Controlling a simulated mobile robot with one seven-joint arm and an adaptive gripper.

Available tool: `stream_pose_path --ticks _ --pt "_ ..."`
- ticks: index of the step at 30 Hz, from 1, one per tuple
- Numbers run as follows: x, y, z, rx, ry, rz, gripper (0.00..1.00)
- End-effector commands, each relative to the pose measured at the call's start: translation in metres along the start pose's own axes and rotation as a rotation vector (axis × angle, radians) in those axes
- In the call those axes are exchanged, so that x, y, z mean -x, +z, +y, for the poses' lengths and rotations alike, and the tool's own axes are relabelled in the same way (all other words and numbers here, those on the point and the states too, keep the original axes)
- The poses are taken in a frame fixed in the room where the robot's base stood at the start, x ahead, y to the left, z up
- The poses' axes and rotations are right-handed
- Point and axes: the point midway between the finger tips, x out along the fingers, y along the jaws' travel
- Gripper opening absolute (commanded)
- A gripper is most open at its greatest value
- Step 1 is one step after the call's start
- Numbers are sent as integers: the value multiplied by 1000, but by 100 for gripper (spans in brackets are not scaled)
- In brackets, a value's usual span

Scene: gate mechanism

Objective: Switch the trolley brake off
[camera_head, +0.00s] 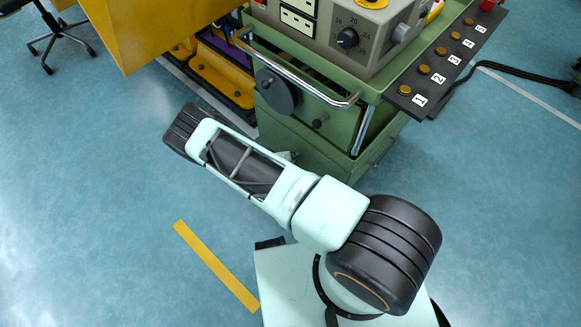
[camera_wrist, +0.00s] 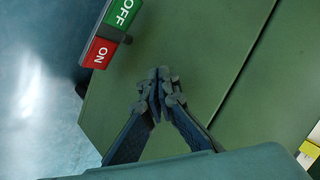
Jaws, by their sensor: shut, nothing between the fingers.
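The trolley is the green cabinet (camera_head: 330,140) in the head view; its green panel (camera_wrist: 215,55) fills most of the wrist view. The brake switch shows at the upper left of the wrist view, with a green OFF half (camera_wrist: 124,12) above a red ON half (camera_wrist: 100,53). The switch is partly cut off by the top edge. My gripper (camera_wrist: 160,85) is shut and empty, in front of the panel, below and right of the switch in the picture, apart from it. In the head view my arm hides the gripper and the switch.
A control box with a dial (camera_head: 347,38) stands on the trolley, with a metal handle rail (camera_head: 300,75) in front. A dark strip of numbered buttons (camera_head: 440,62) juts out at the right. A yellow panel (camera_head: 150,30) is at upper left. Floor at left is open.

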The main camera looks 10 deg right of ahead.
Motion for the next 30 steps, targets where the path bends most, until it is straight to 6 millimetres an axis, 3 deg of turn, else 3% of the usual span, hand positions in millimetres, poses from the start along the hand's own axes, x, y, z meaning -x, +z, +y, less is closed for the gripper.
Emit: stream_pose_path --ticks 8,24,30 --pt "-11 8 9 -2 -1 0 0" --pt "-56 41 41 -2 -2 0 0" --pt "-62 45 44 -1 -1 -1 0"
